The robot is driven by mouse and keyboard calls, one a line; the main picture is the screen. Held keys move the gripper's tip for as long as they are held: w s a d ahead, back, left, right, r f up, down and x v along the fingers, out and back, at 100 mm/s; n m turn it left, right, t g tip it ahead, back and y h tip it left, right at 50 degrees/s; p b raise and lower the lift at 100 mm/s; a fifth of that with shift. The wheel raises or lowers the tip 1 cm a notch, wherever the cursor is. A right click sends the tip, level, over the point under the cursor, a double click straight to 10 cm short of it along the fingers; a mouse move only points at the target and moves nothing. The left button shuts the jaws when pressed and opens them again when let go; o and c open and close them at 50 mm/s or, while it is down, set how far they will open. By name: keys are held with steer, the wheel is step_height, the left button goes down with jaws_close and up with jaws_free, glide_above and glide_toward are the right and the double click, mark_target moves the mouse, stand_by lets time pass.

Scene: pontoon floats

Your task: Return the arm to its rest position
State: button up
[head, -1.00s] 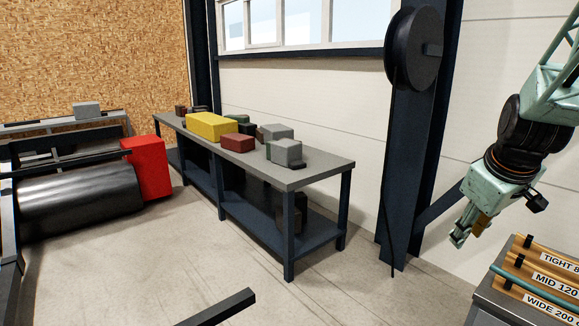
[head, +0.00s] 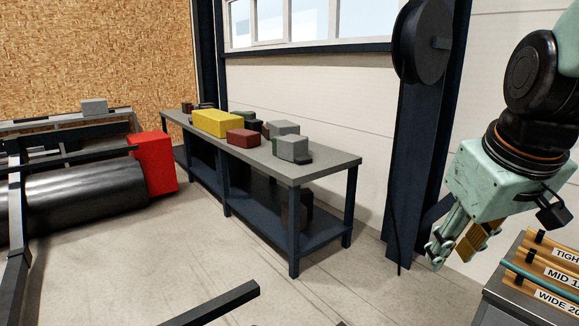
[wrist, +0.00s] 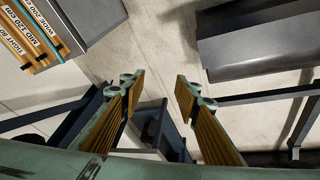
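My gripper (head: 452,252) hangs at the right of the head view, pale green with yellow-brown ribbed finger pads, pointing down and to the left. In the wrist view my gripper (wrist: 157,82) shows its two fingers apart, with bare concrete floor and part of a dark bench between and below them. Nothing is held between the fingers. In the head view it is in the air to the left of the labelled rack and in front of the dark post.
A rack (head: 545,270) with labelled wooden slats stands at lower right. A workbench (head: 325,165) carries a yellow box (head: 217,123) and several other blocks. A dark roller (head: 75,200) with a red end block (head: 153,162) lies left. A reel (head: 425,42) hangs on the post.

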steer(key=s+a+f+m+b, duration=0.1)
steer(key=s+a, duration=0.3)
steer(key=s, duration=0.5)
steer(key=s+a+f+m+b, duration=0.1)
steer(key=s+a+f+b, duration=0.1)
steer(key=s, duration=0.7)
steer(key=shift+s+a+f+g+y+b, duration=0.35)
steer(key=shift+a+b, duration=0.1)
steer(key=shift+a, duration=0.7)
steer(key=shift+d, duration=0.15)
